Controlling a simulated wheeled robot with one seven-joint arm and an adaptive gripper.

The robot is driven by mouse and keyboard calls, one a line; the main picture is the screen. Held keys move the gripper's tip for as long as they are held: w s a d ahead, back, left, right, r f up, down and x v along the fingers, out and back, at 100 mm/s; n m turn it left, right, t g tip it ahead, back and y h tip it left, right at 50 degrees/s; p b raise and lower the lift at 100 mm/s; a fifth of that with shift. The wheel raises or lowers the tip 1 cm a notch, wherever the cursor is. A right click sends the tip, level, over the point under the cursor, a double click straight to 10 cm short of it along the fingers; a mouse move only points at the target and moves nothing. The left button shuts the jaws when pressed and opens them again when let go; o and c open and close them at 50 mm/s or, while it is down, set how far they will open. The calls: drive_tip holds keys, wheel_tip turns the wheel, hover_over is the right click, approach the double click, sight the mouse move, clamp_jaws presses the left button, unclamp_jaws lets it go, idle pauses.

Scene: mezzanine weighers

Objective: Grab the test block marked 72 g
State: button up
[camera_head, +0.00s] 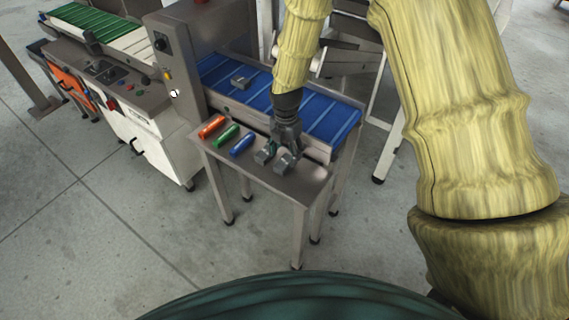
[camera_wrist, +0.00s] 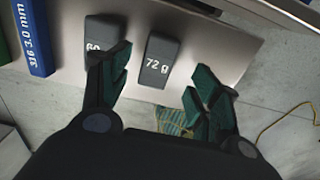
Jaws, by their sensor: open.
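The test block marked 72 g (camera_wrist: 160,60) is a dark grey block lying on a metal shelf, its white label readable in the wrist view. It is likely the right-hand grey block (camera_head: 284,164) in the head view. My gripper (camera_wrist: 160,88) is open, with its dark green fingers apart and the 72 g block showing in the gap between them. In the head view my gripper (camera_head: 285,147) is low over the shelf by the grey blocks. Whether the fingers touch the block cannot be told.
A second grey block (camera_wrist: 100,32) stands left of the 72 g one, its label partly hidden by my left finger. A blue stick (camera_head: 241,145), a green stick (camera_head: 226,135) and an orange stick (camera_head: 212,126) lie further left. A blue belt conveyor (camera_head: 330,122) runs behind the shelf.

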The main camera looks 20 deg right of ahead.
sight(284, 161)
drive_tip(key=shift+a+f+p, duration=0.2)
drive_tip(key=shift+f+p, duration=0.3)
drive_tip(key=shift+f, duration=1.95)
drive_tip(key=c, duration=1.1)
